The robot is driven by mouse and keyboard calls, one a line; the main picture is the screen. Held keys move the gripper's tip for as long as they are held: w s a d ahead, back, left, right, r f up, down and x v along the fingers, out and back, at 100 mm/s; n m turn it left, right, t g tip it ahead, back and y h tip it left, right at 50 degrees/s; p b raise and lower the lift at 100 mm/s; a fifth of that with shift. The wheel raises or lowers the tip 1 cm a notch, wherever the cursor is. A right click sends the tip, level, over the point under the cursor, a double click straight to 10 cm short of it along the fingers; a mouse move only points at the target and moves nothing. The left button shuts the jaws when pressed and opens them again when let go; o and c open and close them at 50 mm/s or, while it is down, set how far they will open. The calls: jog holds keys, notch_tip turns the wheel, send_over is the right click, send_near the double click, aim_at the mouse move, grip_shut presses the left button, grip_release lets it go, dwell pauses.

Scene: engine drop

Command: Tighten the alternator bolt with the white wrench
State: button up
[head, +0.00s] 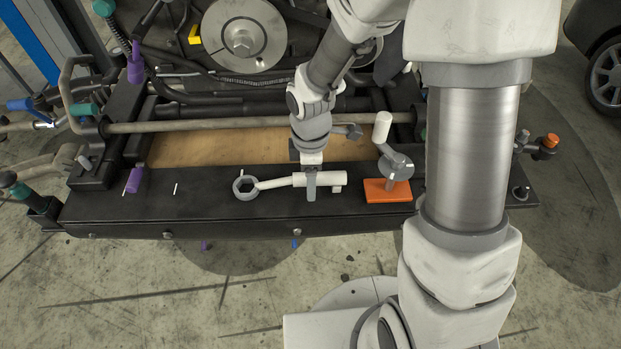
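The white wrench (272,183) lies lengthwise along the black front beam, its grey ring end (244,186) to the left and its thick white handle to the right. My gripper (311,184) points down at the handle, with one finger showing in front of it. The other finger is hidden, so I cannot tell whether the fingers are closed on the handle. A large grey pulley wheel (243,40) with a hex bolt at its centre is on the engine at the back. I cannot tell whether this is the alternator bolt.
A grey and white crank tool (392,163) stands on an orange block (387,191) right of the wrench. A metal bar (222,124) runs behind the black beam (215,216). Two thin white sticks or marks and a purple cap (133,181) are at the left.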

grip_shut()
dwell(0.3)
jog(key=shift+r, duration=0.1)
